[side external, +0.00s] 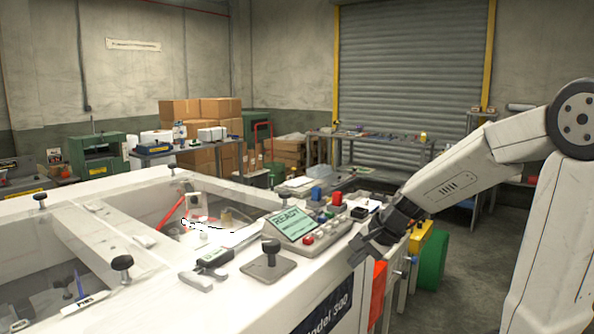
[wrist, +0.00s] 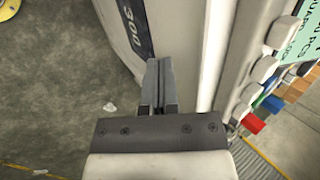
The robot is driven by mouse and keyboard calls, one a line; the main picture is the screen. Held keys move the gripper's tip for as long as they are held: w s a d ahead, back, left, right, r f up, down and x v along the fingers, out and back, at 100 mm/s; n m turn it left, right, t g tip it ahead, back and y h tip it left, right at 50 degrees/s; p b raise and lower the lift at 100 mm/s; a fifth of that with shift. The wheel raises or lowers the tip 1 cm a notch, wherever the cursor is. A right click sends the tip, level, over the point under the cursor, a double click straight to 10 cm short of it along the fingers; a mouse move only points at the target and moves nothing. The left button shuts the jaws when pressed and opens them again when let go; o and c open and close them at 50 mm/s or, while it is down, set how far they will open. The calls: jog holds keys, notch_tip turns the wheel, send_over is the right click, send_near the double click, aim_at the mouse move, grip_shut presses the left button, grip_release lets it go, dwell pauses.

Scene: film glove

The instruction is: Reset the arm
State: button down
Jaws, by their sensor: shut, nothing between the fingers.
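My gripper (side external: 362,250) is at the front right edge of the white machine (side external: 225,290) in the side view, just right of its button panel. Its dark fingers are shut with nothing between them. The arm reaches in from the right and slopes down to the gripper. In the wrist view the closed fingers (wrist: 158,82) point along the machine's white side, near the dark label (wrist: 133,25). I cannot tell how far the fingers are from the machine's surface.
The control panel (side external: 325,237) has a screen reading "READY" (side external: 290,223) and coloured buttons. A black-knobbed lever (side external: 270,250) stands left of it. Grey floor (wrist: 50,85) is open beside the machine.

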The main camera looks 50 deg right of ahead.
jog(key=s+a+f+n+g, duration=0.2)
jog(key=a+f+n+g, duration=0.2)
jog(key=a+f+n, duration=0.7)
jog(key=a+n, duration=0.4)
jog(key=n, duration=0.3)
jog(key=shift+s+f+h, duration=0.15)
jog(key=shift+h, duration=0.25)
